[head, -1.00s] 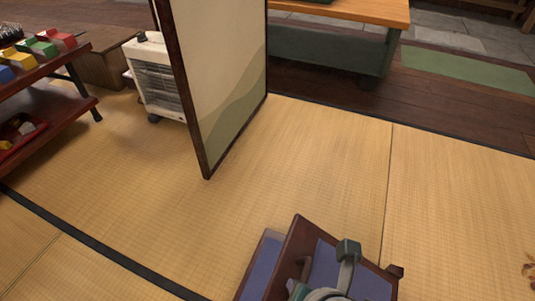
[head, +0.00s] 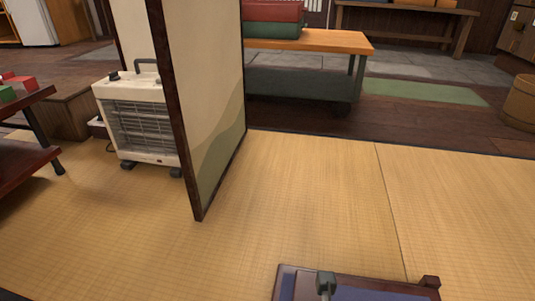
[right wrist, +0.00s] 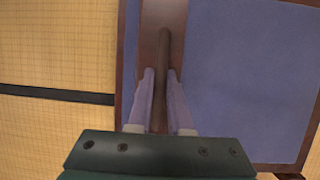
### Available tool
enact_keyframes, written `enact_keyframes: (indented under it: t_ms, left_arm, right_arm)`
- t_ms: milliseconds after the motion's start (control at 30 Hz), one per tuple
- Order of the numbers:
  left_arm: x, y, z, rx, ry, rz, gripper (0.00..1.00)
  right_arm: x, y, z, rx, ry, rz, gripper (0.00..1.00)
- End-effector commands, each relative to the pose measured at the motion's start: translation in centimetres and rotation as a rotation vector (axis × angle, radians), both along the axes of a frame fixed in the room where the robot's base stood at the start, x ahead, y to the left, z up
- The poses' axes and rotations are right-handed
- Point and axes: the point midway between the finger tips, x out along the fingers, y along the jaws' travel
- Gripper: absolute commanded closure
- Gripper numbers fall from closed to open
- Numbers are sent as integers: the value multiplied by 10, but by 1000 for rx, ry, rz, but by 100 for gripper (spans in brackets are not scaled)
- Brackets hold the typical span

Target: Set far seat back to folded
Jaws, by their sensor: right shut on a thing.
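The seat back (head: 372,294), a blue panel in a dark wooden frame, shows only in part at the bottom edge of the head view. In the right wrist view its blue panel (right wrist: 240,70) fills the right side, with a wooden strip and a raised bar (right wrist: 170,50) running up the middle. My right gripper (right wrist: 162,80) has its two pale fingers on either side of that bar and is shut on it. A grey-green part of my right gripper shows at the bottom of the head view. The seat's lower part is hidden below the frame. My left gripper is not in view.
A folding screen (head: 205,110) stands on the tatami, with a white heater (head: 140,118) behind it to the left. A dark red shelf (head: 30,150) is at the left edge. A low orange-topped table (head: 310,42) stands at the back. The tatami (head: 310,200) beyond the seat is clear.

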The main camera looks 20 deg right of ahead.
Motion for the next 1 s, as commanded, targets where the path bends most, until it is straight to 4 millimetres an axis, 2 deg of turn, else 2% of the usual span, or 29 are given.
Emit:
enact_keyframes:
  t_ms: [33,433,467,700,1000]
  left_arm:
    - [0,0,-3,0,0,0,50]
    - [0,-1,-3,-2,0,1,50]
    - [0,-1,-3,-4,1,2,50]
    - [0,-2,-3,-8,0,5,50]
    - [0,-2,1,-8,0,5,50]
  right_arm:
    - [-3,-1,-4,0,5,-2,100]
    - [-5,-3,-6,-3,11,-3,100]
    - [-6,-3,-6,-3,11,-3,79]
    - [-4,-3,-5,-3,8,-3,53]
    - [-4,-2,-1,-3,7,-2,53]
